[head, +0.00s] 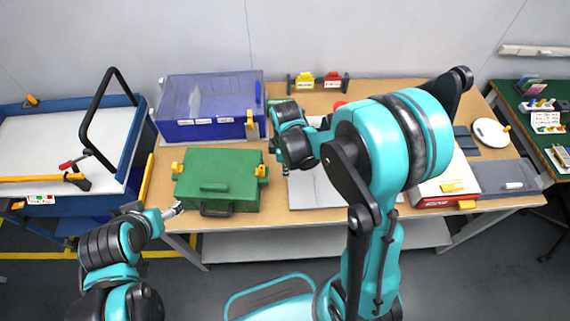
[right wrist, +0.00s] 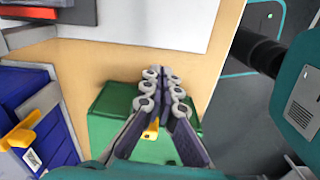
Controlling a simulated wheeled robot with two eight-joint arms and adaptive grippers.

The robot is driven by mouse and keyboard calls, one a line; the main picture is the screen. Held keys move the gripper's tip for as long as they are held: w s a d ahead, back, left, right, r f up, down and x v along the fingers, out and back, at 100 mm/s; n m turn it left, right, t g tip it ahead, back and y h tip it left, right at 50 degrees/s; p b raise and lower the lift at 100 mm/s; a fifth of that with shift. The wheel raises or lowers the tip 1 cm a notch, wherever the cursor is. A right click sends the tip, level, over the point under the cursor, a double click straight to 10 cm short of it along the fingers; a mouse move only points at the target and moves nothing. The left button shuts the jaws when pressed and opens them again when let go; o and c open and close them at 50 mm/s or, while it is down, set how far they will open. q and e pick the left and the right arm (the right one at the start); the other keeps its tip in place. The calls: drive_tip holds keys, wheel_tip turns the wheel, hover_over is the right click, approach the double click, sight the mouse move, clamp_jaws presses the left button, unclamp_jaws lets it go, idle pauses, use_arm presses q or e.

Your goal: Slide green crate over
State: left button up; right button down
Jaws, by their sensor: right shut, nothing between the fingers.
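The green crate (head: 220,161) sits closed on the table's left part, near the front edge, with yellow latches at both ends and a dark handle in front. It also shows below the fingers in the right wrist view (right wrist: 107,101). My right gripper (right wrist: 163,84) is shut and empty, pointing down by the crate's right end, with a yellow latch (right wrist: 152,129) seen beside the fingers. Whether it touches the crate I cannot tell. My left gripper (head: 173,211) is low at the table's front edge, left of the crate; its jaw state is unclear.
A blue crate (head: 205,127) with a grey lid stands right behind the green one. A grey mat (head: 315,192) lies to its right, partly hidden by my right arm. A blue cart (head: 60,212) stands at the left. A white and red box (head: 440,195) is further right.

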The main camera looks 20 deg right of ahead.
sight(236, 172)
drive_tip(key=f, duration=0.3)
drive_tip(key=shift+w+a+b, duration=0.15)
drive_tip(key=shift+a+b, duration=0.2)
drive_tip(key=shift+b, duration=0.05)
drive_tip(key=shift+w+a+r, duration=0.1)
drive_tip(key=shift+w+a, duration=0.2)
drive_tip(key=shift+a, duration=0.45)
drive_tip(key=shift+w+a+r, duration=0.1)
drive_tip(key=shift+w+a, duration=0.2)
drive_tip(key=shift+a, duration=0.45)
drive_tip(key=w+a, duration=0.1)
drive_tip(key=a, duration=0.2)
drive_tip(key=w+a+b, duration=0.1)
drive_tip(key=w+a, duration=0.1)
drive_tip(key=a, duration=0.2)
drive_tip(key=w+a, duration=0.1)
drive_tip(key=a, duration=0.3)
drive_tip(key=shift+w+a, duration=0.2)
drive_tip(key=shift+a, duration=0.05)
drive_tip(key=shift+d, duration=0.1)
